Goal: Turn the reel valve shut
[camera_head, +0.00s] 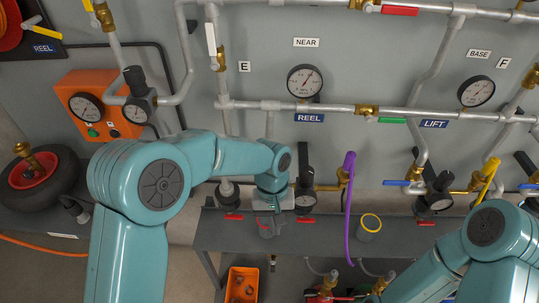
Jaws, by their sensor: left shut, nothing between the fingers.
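A blue REEL label (309,117) sits on the grey panel below a round gauge (305,81) marked NEAR. A second REEL label (44,48) is at the upper left, beside a red reel (10,25) and a brass valve (103,15) with a yellow handle. I cannot tell which valve the task means. My left gripper (268,230) points down in front of the panel's lower pipes, over the bench, shut and empty. My right arm shows at the lower right; its gripper is not in view.
A grey bench (235,238) runs below the panel, with red handles and a yellow-rimmed cup (369,224). A purple hose (348,215) hangs right of my left gripper. An orange bin (240,285) stands below. A wheel (38,180) and orange box (92,105) are left.

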